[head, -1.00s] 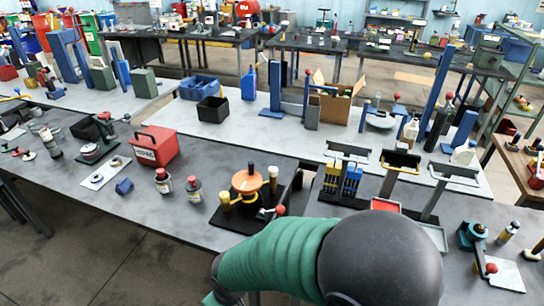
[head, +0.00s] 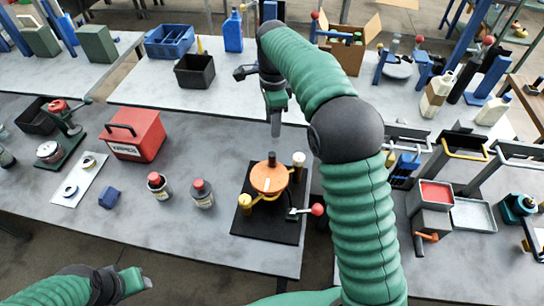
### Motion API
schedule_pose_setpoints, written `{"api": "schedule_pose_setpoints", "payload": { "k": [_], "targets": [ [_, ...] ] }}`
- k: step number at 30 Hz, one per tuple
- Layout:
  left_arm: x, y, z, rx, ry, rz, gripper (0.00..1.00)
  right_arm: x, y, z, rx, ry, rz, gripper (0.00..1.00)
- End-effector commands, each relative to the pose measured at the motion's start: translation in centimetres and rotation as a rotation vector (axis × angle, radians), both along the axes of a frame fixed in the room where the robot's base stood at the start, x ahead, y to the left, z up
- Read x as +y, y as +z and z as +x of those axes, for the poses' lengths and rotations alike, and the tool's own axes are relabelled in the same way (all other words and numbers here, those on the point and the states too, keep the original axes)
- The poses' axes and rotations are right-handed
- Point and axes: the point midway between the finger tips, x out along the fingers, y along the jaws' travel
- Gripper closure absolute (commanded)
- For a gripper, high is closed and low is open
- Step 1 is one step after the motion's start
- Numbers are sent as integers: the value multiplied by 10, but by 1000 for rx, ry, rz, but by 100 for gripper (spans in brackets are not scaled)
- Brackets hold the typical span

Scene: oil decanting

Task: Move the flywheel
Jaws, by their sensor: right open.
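The orange round disc, which looks like the flywheel (head: 265,180), lies flat on a fixture with a black base plate (head: 262,225).
A red toolbox (head: 137,136) is further left. Right of my right arm are a red-filled box (head: 434,194) and a metal tray (head: 473,215). A black bin (head: 195,72) stands on the back table.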

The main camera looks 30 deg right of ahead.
Motion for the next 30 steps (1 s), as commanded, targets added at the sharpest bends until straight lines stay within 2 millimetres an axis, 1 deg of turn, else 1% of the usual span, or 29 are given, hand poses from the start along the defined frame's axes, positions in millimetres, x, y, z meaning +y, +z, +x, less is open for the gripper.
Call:
{"api": "schedule_pose_setpoints", "payload": {
  "k": [5, 12, 15, 18, 21, 24, 30],
  "targets": [
    [0, 1, 0, 1, 0, 0, 56, 0, -40, 2, 10, 1, 1, 56],
    [0, 7, 0, 0, 1, 0, 56, 1, -105, 4, 13, 2, 2, 56],
    [0, 10, 0, 0, 0, 0, 56, 1, -128, 4, 11, 3, 1, 56],
    [0, 12, 0, 0, 0, 0, 56, 0, -147, 3, 9, 2, 1, 56],
    [0, 14, 0, 0, 0, 0, 56, 1, -159, 3, 6, 3, 1, 56],
    [0, 14, 0, 0, 0, 0, 56, 1, -165, 4, 5, 4, 1, 56],
    [0, 13, 0, 0, 0, 0, 56, 1, -167, 4, 4, 4, 1, 56]
  ]
}}
